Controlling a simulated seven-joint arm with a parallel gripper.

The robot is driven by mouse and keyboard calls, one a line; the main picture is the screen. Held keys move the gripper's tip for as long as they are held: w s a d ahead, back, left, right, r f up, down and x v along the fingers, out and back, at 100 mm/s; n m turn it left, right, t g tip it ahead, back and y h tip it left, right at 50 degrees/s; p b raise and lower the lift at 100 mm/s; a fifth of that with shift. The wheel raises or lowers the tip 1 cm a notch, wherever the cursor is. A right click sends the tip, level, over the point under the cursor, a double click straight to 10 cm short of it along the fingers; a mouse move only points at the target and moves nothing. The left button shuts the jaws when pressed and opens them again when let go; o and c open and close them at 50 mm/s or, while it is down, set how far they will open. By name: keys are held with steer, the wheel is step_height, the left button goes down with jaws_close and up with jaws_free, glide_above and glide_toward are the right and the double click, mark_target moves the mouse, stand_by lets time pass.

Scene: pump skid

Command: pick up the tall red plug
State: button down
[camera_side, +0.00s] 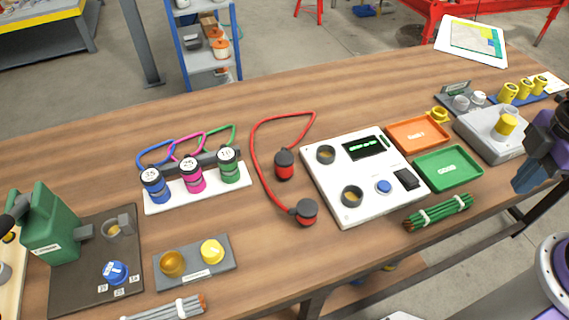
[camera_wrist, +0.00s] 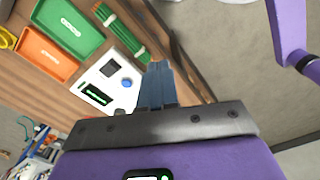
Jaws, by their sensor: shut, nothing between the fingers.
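Two red plugs with black tops, joined by a looping red cable, are on the table left of the white tester in the side view. One red plug (camera_side: 284,164) is farther back; the other red plug (camera_side: 306,212) is nearer the front edge. I cannot surely tell which is taller. My gripper (camera_side: 524,184) is at the far right of the side view, well away from both. In the wrist view my gripper (camera_wrist: 157,68) has its fingers together and empty. The red plugs cannot be made out there.
The white tester (camera_side: 345,205), orange tray (camera_side: 419,132), green tray (camera_side: 448,168) and green bundle (camera_side: 438,211) lie between the plugs and my gripper. A rack with blue, pink and green plugs (camera_side: 192,177) stands left. Bare table (camera_side: 255,215) surrounds the red plugs.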

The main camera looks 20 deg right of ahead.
steer(key=c, duration=1.8)
jaws_free()
steer(key=o, duration=1.4)
steer(key=n, duration=1.3)
glide_above(284, 160)
step_height(284, 160, down, 7)
step_height(284, 160, down, 11)
steer(key=shift+r, duration=0.2)
steer(key=shift+w+f, duration=0.15)
steer(key=shift+f, duration=1.35)
steer(key=shift+w+f, duration=0.15)
steer(key=shift+f, duration=1.35)
